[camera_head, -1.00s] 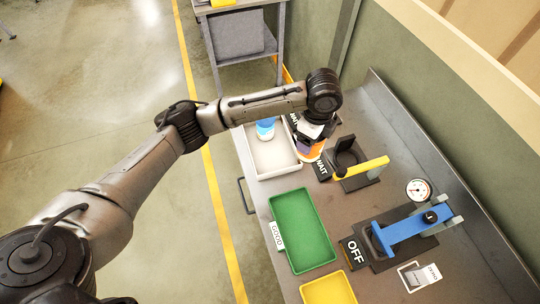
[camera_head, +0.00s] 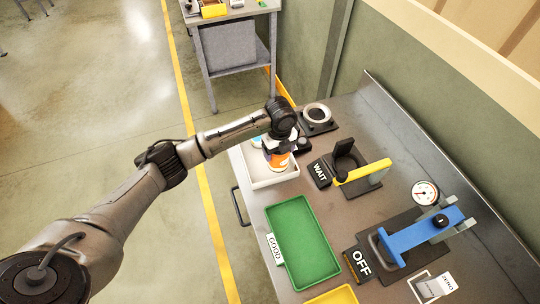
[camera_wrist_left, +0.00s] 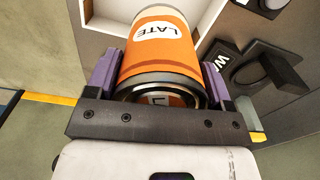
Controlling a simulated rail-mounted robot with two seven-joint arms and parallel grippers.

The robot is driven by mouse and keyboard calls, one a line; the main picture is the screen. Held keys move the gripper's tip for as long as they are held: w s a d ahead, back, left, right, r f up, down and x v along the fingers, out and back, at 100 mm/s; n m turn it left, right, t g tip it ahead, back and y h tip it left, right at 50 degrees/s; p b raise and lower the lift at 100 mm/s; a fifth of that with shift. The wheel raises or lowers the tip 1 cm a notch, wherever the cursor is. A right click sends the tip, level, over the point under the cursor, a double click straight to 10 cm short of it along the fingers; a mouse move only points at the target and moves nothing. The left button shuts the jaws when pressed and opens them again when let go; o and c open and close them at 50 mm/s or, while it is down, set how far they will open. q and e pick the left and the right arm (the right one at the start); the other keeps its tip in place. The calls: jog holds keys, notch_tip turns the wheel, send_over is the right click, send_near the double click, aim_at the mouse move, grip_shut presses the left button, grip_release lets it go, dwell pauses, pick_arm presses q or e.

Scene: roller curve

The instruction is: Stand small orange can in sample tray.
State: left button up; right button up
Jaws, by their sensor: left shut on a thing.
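The small orange can (camera_head: 279,159) is in my left gripper (camera_head: 277,148), over the white sample tray (camera_head: 262,181) at the left edge of the bench. In the left wrist view the orange can (camera_wrist_left: 160,62), with a "LATE" label, sits between the purple-padded fingers of the left gripper (camera_wrist_left: 160,88). Part of the white tray (camera_wrist_left: 113,12) shows behind it there. I cannot tell whether the can touches the tray floor. A blue and white can (camera_head: 257,140) is in the tray, partly hidden by my gripper. My right gripper is not in view.
A green tray (camera_head: 302,243) marked "GOOD" lies nearer, with a yellow tray (camera_head: 333,296) below it. To the right stand a fixture with a yellow bar (camera_head: 364,171), a "WAIT" sign (camera_head: 320,172) and a blue lever clamp (camera_head: 421,234). A ring stand (camera_head: 317,116) is behind.

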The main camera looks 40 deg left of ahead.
pick_arm(q)
jog(key=a+f, duration=0.1)
jog(key=a, duration=0.2)
jog(key=shift+s+f, duration=0.1)
jog(key=shift+f, duration=0.3)
jog(key=shift+a+f, duration=0.1)
jog(key=shift+f, duration=1.9)
jog(key=shift+f, duration=0.15)
jog(key=o, duration=1)
